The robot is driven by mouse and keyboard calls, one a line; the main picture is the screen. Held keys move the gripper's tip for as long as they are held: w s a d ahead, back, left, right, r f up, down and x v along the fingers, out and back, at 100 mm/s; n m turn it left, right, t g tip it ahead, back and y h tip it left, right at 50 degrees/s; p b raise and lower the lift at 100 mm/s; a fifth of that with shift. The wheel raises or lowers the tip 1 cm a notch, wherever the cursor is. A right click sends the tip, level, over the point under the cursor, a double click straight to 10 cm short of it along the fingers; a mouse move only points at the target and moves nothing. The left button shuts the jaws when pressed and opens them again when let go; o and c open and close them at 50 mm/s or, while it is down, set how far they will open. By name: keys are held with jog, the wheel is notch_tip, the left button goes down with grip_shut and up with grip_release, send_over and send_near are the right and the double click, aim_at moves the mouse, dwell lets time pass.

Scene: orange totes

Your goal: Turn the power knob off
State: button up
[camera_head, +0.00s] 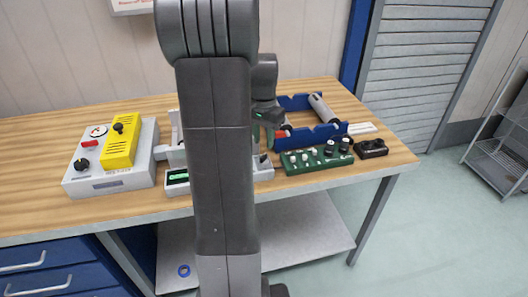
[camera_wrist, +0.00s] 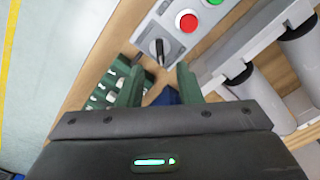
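In the wrist view, a dark knob (camera_wrist: 159,47) with a pointer sits on a light grey control box (camera_wrist: 178,45), beside a red button (camera_wrist: 187,21) and a green button (camera_wrist: 214,2). My gripper (camera_wrist: 160,78) is open, its two green fingers apart and empty. The knob shows just beyond the gap between the fingertips; I cannot tell whether they touch the box. In the head view, my arm hides most of the grey box (camera_head: 264,173). A small part of my gripper shows beside the arm, but its fingers are not clear there.
A grey box with a yellow unit (camera_head: 119,148) stands on the wooden table (camera_head: 30,190) at left. A green panel (camera_head: 316,160) with several knobs, a small black device (camera_head: 371,148) and a blue cradle (camera_head: 300,103) with a grey cylinder (camera_head: 322,107) are at right.

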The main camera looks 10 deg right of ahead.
aim_at(263, 155)
notch_tip(263, 155, down, 6)
jog(key=shift+r, duration=0.1)
grip_shut()
